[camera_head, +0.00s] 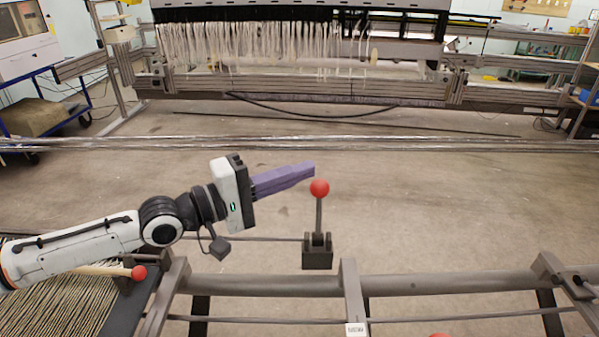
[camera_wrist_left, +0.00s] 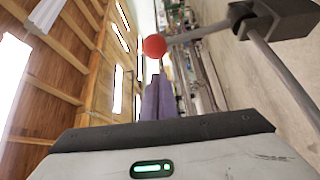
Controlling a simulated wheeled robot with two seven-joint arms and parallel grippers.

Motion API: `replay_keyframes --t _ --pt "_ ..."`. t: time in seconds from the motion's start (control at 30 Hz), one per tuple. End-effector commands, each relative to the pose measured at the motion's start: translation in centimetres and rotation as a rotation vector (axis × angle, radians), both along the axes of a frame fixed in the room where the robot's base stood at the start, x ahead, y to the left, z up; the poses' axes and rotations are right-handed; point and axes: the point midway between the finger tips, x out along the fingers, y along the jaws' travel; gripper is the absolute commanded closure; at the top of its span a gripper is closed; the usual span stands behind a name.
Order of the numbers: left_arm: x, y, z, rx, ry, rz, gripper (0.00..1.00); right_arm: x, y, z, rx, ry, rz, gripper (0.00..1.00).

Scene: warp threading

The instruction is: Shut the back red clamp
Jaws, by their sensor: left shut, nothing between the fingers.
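A clamp lever with a red ball knob (camera_head: 319,188) stands upright from a dark clamp block (camera_head: 317,252) on a thin rod. In the left wrist view the red knob (camera_wrist_left: 154,46) shows just beyond the fingertips, with the dark block (camera_wrist_left: 285,15) at upper right. My left gripper (camera_head: 312,168) has purple fingers pressed together with nothing between them. Its tips are close beside the knob, at its upper left; whether they touch it I cannot tell. The fingers also show in the left wrist view (camera_wrist_left: 158,98). My right gripper is not in view.
Another red knob (camera_head: 138,272) lies low at the left, by the striped warp threads (camera_head: 50,305). A red knob is partly cut off at the bottom edge (camera_head: 440,335). A grey frame bar (camera_head: 255,283) crosses in front. The floor behind the clamp is open.

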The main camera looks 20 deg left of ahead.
Motion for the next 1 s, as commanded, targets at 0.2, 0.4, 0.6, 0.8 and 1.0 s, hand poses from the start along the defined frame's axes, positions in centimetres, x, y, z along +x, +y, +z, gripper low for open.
replay_keyframes --t 0.2,0.4,0.6,0.8,1.0 --pt "-1.4 -0.9 0.1 -0.002 0.003 0.000 1.00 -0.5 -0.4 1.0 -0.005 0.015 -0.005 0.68" --pt "-2.0 -1.2 -0.1 -0.001 0.002 0.002 1.00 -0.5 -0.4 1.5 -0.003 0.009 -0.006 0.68" --pt "-2.1 -1.2 -0.2 0.001 -0.001 0.003 1.00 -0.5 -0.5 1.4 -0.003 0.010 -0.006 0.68" --pt "-2.1 -1.2 -0.1 0.001 -0.001 0.003 1.00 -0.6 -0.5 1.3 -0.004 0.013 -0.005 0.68" --pt "-2.0 -0.7 -0.2 0.010 -0.023 0.014 1.00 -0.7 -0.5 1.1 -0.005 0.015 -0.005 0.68"
